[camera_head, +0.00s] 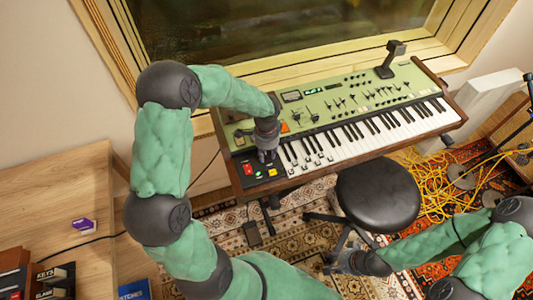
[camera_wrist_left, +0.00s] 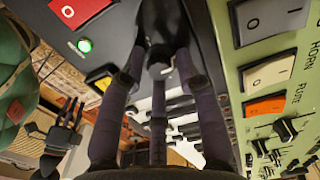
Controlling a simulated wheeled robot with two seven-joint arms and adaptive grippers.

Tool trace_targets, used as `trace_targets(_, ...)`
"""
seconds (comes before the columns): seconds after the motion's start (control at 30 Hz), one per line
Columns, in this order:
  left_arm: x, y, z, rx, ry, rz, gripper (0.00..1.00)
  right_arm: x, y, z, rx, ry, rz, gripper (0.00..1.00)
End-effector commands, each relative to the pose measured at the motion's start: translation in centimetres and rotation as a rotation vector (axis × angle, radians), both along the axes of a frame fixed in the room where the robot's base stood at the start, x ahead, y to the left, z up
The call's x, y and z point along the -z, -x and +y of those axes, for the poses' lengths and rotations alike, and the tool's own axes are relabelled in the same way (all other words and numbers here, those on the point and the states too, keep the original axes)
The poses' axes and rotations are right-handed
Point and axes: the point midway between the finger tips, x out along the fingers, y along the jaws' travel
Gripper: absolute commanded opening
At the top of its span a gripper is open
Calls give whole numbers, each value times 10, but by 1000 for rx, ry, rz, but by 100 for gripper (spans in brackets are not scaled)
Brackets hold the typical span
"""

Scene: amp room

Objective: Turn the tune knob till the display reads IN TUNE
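The green keyboard synth (camera_head: 330,105) stands by the window. A small lit display (camera_head: 314,91) is on its panel; its text is too small to read. My left gripper (camera_head: 266,155) points down at the black panel left of the keys. In the left wrist view its fingers (camera_wrist_left: 158,62) are around or just over a dark, round, knob-like part (camera_wrist_left: 160,25). The fingers hide much of it, and contact is unclear. My right gripper (camera_head: 347,258) is low near the stool, with fingers apart; it also shows in the left wrist view (camera_wrist_left: 68,115).
A red button (camera_wrist_left: 78,10), a lit green lamp (camera_wrist_left: 85,46) and a yellow button (camera_wrist_left: 101,77) are close to the left fingers. Rocker switches (camera_wrist_left: 270,20) are at right. A black stool (camera_head: 378,193) stands in front. Yellow cables (camera_head: 430,185) lie on the floor.

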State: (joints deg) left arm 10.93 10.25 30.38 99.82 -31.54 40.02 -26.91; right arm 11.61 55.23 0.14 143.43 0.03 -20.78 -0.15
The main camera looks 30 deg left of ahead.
Motion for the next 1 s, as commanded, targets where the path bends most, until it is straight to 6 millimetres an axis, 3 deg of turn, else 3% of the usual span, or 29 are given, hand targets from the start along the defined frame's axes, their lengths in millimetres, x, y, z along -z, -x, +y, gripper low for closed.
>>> trace_targets(0.2,0,0,0,0,0,0,31,0,0,0,0,0,0,40)
trace_targets(0.3,0,0,0,0,0,0,3,0,0,0,0,0,0,40)
trace_targets(0.33,0,0,0,0,0,0,0,0,0,0,0,0,0,40)
trace_targets(1.0,0,0,0,18,-1,-1,0,-3,0,0,0,0,0,40)
